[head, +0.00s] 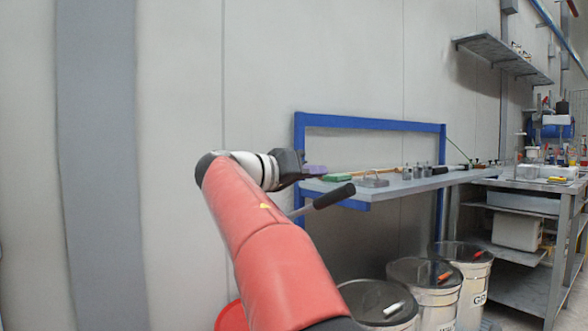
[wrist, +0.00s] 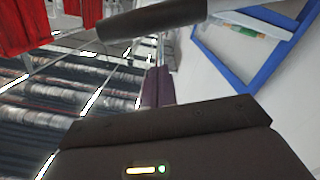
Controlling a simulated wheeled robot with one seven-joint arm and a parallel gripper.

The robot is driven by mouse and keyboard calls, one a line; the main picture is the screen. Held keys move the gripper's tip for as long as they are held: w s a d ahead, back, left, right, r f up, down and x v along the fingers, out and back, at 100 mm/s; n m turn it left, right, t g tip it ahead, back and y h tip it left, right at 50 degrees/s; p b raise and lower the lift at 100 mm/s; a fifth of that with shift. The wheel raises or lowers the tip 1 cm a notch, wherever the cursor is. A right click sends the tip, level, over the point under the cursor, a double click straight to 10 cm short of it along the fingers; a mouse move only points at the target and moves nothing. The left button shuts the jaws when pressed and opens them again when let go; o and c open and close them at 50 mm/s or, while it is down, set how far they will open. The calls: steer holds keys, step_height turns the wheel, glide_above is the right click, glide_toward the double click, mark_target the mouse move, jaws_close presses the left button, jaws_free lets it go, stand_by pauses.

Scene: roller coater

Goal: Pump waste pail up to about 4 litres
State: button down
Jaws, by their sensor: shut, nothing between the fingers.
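A lever with a black grip (head: 334,196) and a thin grey rod slants up to the right, in front of the shelf. My gripper (head: 320,170) is shut and empty, its purple fingertips just above and left of the black grip in the head view. In the wrist view the shut fingertips (wrist: 158,72) point towards the black grip (wrist: 150,20), which crosses the top of the picture; touching cannot be told. A red pail (head: 228,318) shows low behind my arm, mostly hidden. No pail is readable as waste, and no liquid level or scale shows.
A blue-framed wall shelf (head: 420,184) with small tools is close behind my gripper. Several lidded buckets stand below it, the nearest with a dark lid (head: 368,297). A steel bench (head: 520,184) stands at right. The wall at left is bare.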

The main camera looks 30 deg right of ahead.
steer(key=shift+s+d+f, duration=0.1)
steer(key=shift+s+f, duration=0.2)
steer(key=shift+f, duration=0.4)
steer(key=shift+s+d+f, duration=0.1)
steer(key=shift+s+f, duration=0.2)
steer(key=shift+f, duration=0.35)
steer(key=shift+f+b, duration=0.1)
steer(key=shift+b, duration=0.35)
